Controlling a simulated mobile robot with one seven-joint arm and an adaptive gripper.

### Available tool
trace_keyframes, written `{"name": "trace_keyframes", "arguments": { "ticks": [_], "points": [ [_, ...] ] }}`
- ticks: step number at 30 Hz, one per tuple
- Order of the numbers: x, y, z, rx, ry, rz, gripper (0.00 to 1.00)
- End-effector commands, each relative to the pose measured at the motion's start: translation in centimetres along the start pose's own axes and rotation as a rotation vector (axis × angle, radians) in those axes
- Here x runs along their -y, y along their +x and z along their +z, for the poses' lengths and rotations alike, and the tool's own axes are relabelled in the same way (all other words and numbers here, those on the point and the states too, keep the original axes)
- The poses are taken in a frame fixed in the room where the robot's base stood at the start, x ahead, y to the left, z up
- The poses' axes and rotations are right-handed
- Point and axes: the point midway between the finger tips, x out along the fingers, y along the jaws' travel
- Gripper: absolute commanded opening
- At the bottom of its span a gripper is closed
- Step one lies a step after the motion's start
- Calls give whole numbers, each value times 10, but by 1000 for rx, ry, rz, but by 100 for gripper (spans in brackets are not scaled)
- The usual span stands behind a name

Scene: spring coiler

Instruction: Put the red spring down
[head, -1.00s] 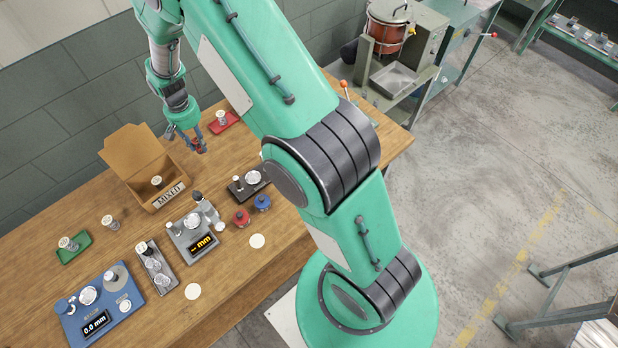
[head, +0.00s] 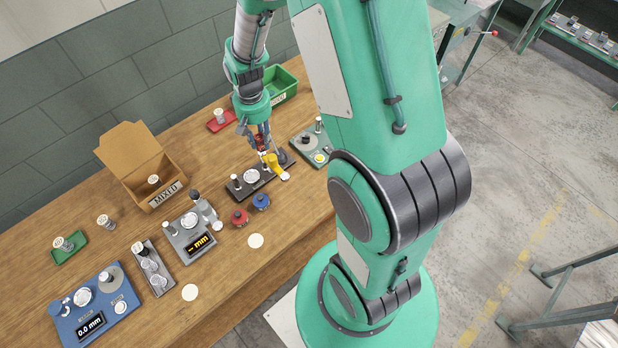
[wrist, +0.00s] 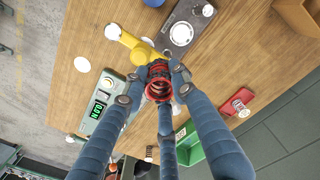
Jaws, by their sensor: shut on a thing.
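My gripper (wrist: 157,88) is shut on the red spring (wrist: 158,82), whose coils show between the fingers in the wrist view. In the head view my gripper (head: 264,148) hangs above the bench beside a yellow part (head: 273,163), near the right end of a dark grey fixture (head: 248,184). The yellow part also shows in the wrist view (wrist: 139,46), just beyond the spring. I cannot tell whether the spring touches it or the fixture.
A grey-green device (head: 318,150) stands close to the right. A red tray (head: 223,122) and a green bin (head: 281,88) lie behind. Red (head: 240,217) and blue (head: 261,201) round pieces stand in front.

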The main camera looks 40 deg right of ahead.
Motion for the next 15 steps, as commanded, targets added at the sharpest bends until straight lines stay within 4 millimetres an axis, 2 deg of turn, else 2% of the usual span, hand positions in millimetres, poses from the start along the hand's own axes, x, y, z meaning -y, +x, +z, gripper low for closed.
{"name": "trace_keyframes", "arguments": {
  "ticks": [1, 6, 15],
  "points": [
    [-10, 0, 12, -1, 4, 0, 0],
    [-38, 1, 51, -1, 1, 0, 0],
    [-76, 7, 124, -2, -5, 0, 0]
  ]
}}
